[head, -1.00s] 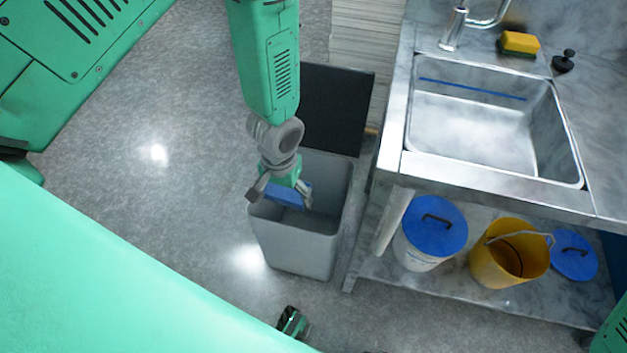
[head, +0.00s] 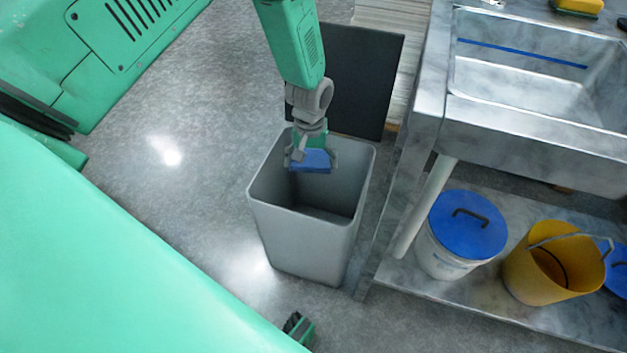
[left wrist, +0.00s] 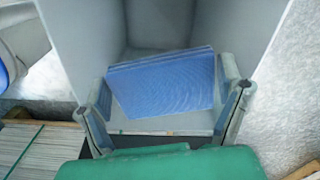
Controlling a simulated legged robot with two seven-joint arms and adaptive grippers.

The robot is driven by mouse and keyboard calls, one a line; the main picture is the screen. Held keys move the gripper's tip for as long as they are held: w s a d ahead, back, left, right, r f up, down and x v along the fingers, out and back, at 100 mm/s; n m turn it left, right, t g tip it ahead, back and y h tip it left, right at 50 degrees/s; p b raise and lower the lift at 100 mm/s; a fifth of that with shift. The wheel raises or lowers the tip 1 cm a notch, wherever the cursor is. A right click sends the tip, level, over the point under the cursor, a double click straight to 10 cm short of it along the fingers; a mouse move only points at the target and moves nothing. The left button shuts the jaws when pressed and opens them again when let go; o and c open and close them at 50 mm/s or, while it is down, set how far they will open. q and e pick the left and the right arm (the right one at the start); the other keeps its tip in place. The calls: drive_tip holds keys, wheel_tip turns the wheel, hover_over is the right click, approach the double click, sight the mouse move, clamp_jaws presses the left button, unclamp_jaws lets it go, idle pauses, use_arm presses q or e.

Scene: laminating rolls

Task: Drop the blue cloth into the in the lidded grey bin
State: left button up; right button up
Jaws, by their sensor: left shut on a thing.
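The blue cloth (head: 311,160) is a folded blue pad held between the fingers of my left gripper (head: 312,162). The left wrist view shows the cloth (left wrist: 165,84) between the two fingers (left wrist: 168,105), with the bin's inner walls around and beyond it. The grey bin (head: 300,245) stands on the floor with its dark lid (head: 362,80) swung open behind it. My left gripper is shut on the cloth over the back part of the bin's opening. The bin's floor is partly in shadow.
A steel sink bench (head: 535,150) stands right of the bin. Its lower shelf holds a white bucket with a blue lid (head: 466,225) and a yellow bucket (head: 550,265). A yellow sponge (head: 578,6) lies by the sink. The floor left of the bin is clear.

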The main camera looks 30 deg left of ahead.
use_arm(q)
drive_tip(key=f+b, duration=0.1)
drive_tip(key=f, duration=0.1)
drive_tip(key=a+f+b, duration=0.1)
drive_tip(key=f+b, duration=0.1)
drive_tip(key=shift+a+f, duration=0.1)
drive_tip(key=shift+f, duration=0.25)
drive_tip(key=shift+d+r, duration=0.15)
drive_tip(key=shift+d, duration=0.25)
drive_tip(key=o, duration=1)
drive_tip(key=shift+o, duration=0.2)
drive_tip(key=shift+a, duration=0.25)
drive_tip(key=shift+r, duration=0.3)
wheel_tip(320, 180, up, 10)
drive_tip(key=shift+r, duration=0.55)
use_arm(e)
drive_tip(key=f, duration=0.1)
drive_tip(key=a+f, duration=0.1)
drive_tip(key=f, duration=0.1)
drive_tip(key=shift+f, duration=0.25)
drive_tip(key=shift+d, duration=0.15)
